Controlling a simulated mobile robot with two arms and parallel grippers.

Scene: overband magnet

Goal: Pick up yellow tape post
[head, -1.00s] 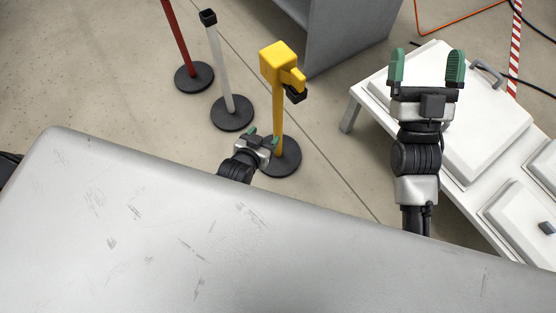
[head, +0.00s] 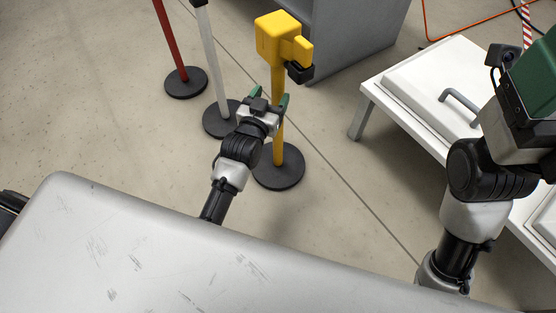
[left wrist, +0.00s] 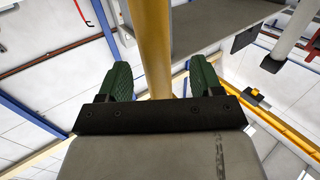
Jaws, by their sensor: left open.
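The yellow tape post (head: 278,125) stands upright on a round black base (head: 279,167), with a boxy yellow head (head: 279,38) and a black piece at its side. My left gripper (head: 269,97) is at the pole below the head, with its green fingers open. In the left wrist view the yellow pole (left wrist: 152,50) runs between the two open fingers of my left gripper (left wrist: 162,80), with gaps on both sides.
A white post (head: 211,60) and a red post (head: 171,45) stand left of the yellow one on black bases. A white table (head: 372,100) with lidded panels is at the right. A grey cabinet (head: 345,40) stands behind. Open floor lies to the left.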

